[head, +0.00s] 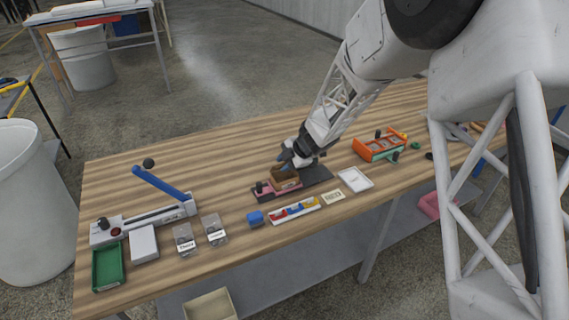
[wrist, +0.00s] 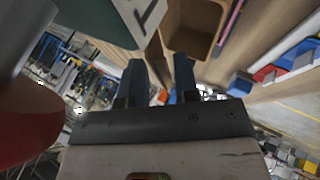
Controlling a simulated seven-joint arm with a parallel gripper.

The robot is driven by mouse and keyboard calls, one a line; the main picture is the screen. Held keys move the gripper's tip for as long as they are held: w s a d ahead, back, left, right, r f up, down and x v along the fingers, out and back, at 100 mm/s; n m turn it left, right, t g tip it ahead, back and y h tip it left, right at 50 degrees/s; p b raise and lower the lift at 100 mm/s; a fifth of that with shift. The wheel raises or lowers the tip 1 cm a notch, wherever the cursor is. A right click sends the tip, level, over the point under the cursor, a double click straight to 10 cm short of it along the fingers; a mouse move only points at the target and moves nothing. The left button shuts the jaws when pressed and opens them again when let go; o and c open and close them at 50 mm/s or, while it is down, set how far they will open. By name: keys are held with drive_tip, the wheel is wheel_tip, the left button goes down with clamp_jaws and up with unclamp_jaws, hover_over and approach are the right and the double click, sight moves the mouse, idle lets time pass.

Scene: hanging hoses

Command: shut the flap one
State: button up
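A small brown open-topped box (head: 281,178) stands on a pinkish-red base near the middle of the wooden table in the head view. In the wrist view a brown hollow box (wrist: 190,30) lies just beyond my fingertips, with its rounded opening toward the camera. I cannot make out a separate flap on it. My gripper (head: 292,161) reaches down from the upper right to the box's top edge; touching or apart is unclear. In the wrist view my gripper (wrist: 160,62) has its two dark fingers apart with nothing between them.
A dark plate (head: 316,177) adjoins the box on the right. A lever device (head: 150,214) with a raised blue arm stands left. An orange rack (head: 380,146) stands right.

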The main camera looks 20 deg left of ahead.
sight(275, 171)
drive_tip(key=shift+a+f, duration=0.1)
drive_tip(key=shift+f, duration=0.05)
clamp_jaws()
drive_tip(key=shift+s, duration=0.1)
idle(1.2)
drive_tip(key=shift+s+d+f+n+t+y, duration=0.2)
drive_tip(key=shift+d+f+t+y, duration=0.1)
drive_tip(key=shift+t+y, duration=0.3)
drive_tip(key=shift+s+d+f+n+t+y, duration=0.15)
drive_tip(key=shift+d+f+n+t+y, duration=0.1)
drive_tip(key=shift+t+y, duration=0.35)
drive_tip(key=shift+s+d+f+n+t+y, duration=0.15)
drive_tip(key=shift+s+f+n+t+y, duration=0.1)
drive_tip(key=shift+f+t+y, duration=0.35)
drive_tip(key=shift+s+d+f+n+t+y, duration=0.1)
drive_tip(key=shift+d+f+n+t+y, duration=0.15)
drive_tip(key=shift+y, duration=0.55)
drive_tip(key=shift+a, duration=0.1)
